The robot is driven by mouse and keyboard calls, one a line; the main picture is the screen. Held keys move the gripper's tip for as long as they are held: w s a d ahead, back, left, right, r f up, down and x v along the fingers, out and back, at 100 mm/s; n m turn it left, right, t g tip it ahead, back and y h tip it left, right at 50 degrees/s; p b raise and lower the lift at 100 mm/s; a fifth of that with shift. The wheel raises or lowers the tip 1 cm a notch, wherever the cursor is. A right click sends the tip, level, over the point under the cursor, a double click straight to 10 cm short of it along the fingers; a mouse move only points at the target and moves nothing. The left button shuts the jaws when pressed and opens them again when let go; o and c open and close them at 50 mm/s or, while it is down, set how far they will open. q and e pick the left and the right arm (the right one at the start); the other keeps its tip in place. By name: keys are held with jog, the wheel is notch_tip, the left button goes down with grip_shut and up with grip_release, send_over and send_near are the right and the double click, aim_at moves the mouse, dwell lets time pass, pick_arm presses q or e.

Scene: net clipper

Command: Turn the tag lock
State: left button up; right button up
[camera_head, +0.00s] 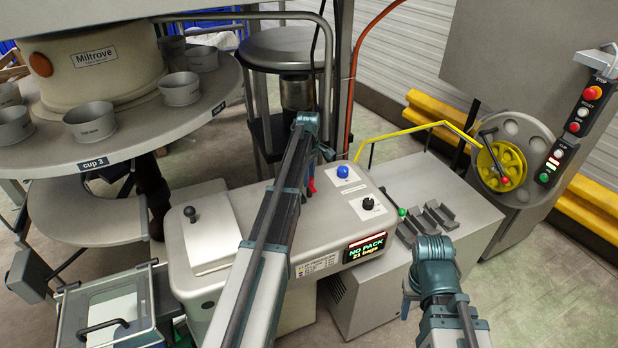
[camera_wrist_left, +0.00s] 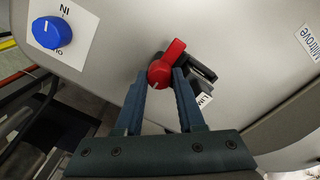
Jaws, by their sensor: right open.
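A red lever knob (camera_wrist_left: 160,73) shows in the left wrist view, with its handle pointing up and right. I take it for the tag lock; its label is mostly hidden. A dark fitting (camera_wrist_left: 200,70) lies behind it. My left gripper (camera_wrist_left: 161,88) has its fingers apart, one on each side of the red knob at their tips. Whether they press on it is unclear. In the head view a bit of red (camera_head: 312,185) shows beside my left arm, whose fingers are hidden. My right gripper (camera_head: 437,252) is over the grey cabinet at the right, away from the knob, its fingertips mostly hidden.
A blue knob (camera_head: 343,172) and a black knob (camera_head: 368,203) stand on the panel, near a lit "NO PACK" display (camera_head: 364,248). A cup turntable (camera_head: 93,160) fills the left. A yellow handwheel (camera_head: 502,167) and yellow rail (camera_head: 400,131) are at the right.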

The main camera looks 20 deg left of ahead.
pick_arm(q)
grip_shut()
jog(key=shift+m, duration=0.4)
jog(key=m, duration=0.6)
jog(key=shift+m, duration=0.4)
jog(key=m, duration=1)
jog(key=shift+w, duration=0.1)
jog(key=shift+m, duration=0.3)
